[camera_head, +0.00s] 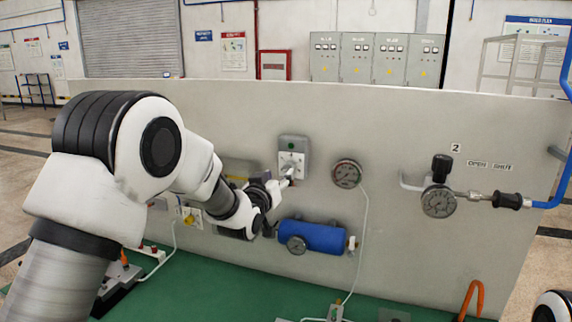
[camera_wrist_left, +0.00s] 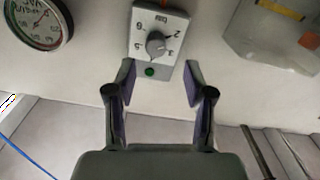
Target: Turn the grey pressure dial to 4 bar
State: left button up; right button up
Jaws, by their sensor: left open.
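The grey pressure dial (camera_head: 291,163) is a round knob on a pale plate in a grey box on the upright panel. In the left wrist view the dial (camera_wrist_left: 156,44) is ringed by numerals, some readable as 2 and 6, with a small green spot on the box. I cannot tell for sure which numeral it points to. My left gripper (camera_head: 286,180) is at the lower edge of the dial box, partly covering it. In the left wrist view its fingers (camera_wrist_left: 157,84) are spread and empty, short of the knob. My right gripper is out of view.
A round gauge (camera_head: 347,174) is right of the dial, with a hose running down. A blue cylinder (camera_head: 314,237) with a gauge is below. A valve with another gauge (camera_head: 439,201) is at the right. A green bench top (camera_head: 220,290) lies in front.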

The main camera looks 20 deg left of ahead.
aim_at(287, 169)
pick_arm(q)
jog(key=w, duration=0.1)
jog(key=w+p, duration=0.1)
jog(key=w, duration=0.3)
jog(key=shift+w+d+f+p, duration=0.1)
jog(key=shift+w+d+p, duration=0.05)
jog(key=shift+d+p, duration=0.2)
grip_shut()
